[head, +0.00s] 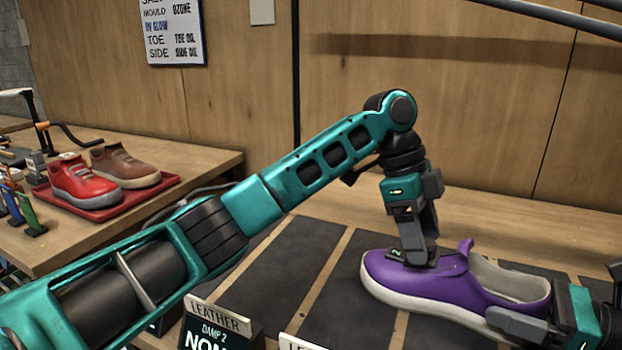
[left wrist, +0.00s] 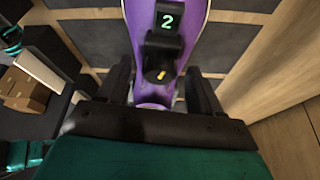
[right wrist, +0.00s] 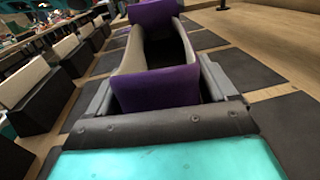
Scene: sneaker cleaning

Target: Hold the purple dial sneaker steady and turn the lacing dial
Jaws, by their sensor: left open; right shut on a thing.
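The purple sneaker (head: 430,286) with a white sole lies on a dark mat panel, toe to the left and heel to the right. My right gripper (head: 527,322) is shut on its heel end; in the right wrist view the purple heel (right wrist: 155,88) sits between the two fingers. My left gripper (head: 420,250) points down over the front of the shoe. In the left wrist view its open fingers (left wrist: 160,88) stand either side of the black lacing dial (left wrist: 160,72), which has a yellow mark. A small display beyond it reads a green 2 (left wrist: 168,21). Finger contact with the dial cannot be told.
A red tray (head: 110,200) with a red sneaker (head: 84,180) and a brown sneaker (head: 124,167) is on the left bench. Label stands, one reading LEATHER (head: 220,322), line the front edge. A wooden wall (head: 450,120) closes the back.

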